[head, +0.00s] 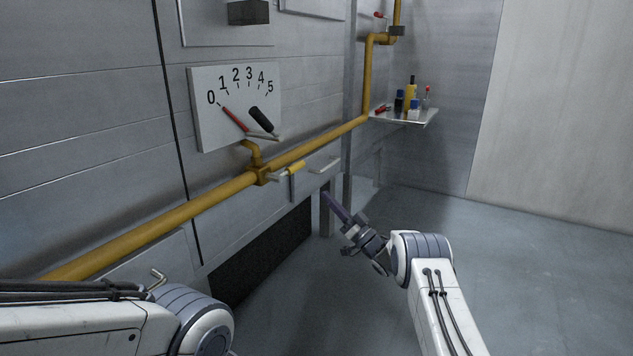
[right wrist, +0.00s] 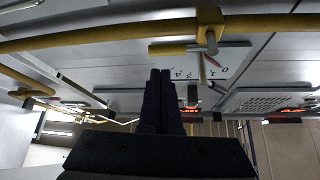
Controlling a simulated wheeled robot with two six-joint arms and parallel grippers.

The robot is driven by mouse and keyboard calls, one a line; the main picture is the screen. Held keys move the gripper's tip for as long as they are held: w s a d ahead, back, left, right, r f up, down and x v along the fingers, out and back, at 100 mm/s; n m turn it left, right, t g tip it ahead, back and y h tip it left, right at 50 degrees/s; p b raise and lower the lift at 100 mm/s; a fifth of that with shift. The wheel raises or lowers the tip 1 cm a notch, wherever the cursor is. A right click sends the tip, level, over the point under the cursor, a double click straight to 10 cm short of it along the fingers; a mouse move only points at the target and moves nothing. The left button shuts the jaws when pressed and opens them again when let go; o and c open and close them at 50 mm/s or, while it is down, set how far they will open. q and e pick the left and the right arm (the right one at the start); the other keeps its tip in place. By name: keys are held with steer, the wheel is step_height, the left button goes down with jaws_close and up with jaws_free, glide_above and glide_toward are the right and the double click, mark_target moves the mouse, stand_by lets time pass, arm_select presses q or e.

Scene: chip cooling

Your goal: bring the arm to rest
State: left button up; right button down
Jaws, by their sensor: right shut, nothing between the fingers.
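My right arm comes in from the lower right in the head view. Its gripper (head: 328,200) points up and left, in front of the wall below the yellow pipe, apart from the pipe and holding nothing. In the right wrist view the two dark fingers (right wrist: 160,75) lie together, shut and empty. My left arm shows at the lower left of the head view, with its gripper out of view.
A yellow pipe (head: 215,197) with a yellow-handled valve (head: 296,168) runs along the wall under a dial panel (head: 210,125), red needle near 0. A small shelf (head: 425,117) holds bottles at the back. The floor (head: 540,270) at the right is clear.

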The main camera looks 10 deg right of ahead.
steer(key=s+d+m+g+h+p, duration=0.15)
steer(key=d+m+g+h, duration=0.35)
steer(key=h, duration=0.9)
steer(key=s+a+f+g+h, duration=0.1)
steer(key=s+f+g, duration=0.2)
steer(key=s, duration=1)
steer(key=s+a+f+g+h, duration=0.15)
steer(key=s+g, duration=0.25)
steer(key=s, duration=0.9)
steer(key=s+a+f+g, duration=0.1)
steer(key=s+f+g, duration=0.2)
steer(key=s, duration=0.9)
steer(key=s+a+r+n+g+p, duration=0.2)
steer(key=s+a+r+n+p, duration=0.1)
steer(key=s+a+r+p, duration=0.55)
steer(key=s+a+r+n+g+p, duration=0.1)
steer(key=s+a+r+n+p, duration=0.4)
steer(key=r, duration=0.7)
step_height(320, 180, up, 37)
steer(key=m+p, duration=0.1)
steer(key=p, duration=3.7)
steer(key=shift+s+y, duration=0.35)
steer(key=shift+s, duration=0.05)
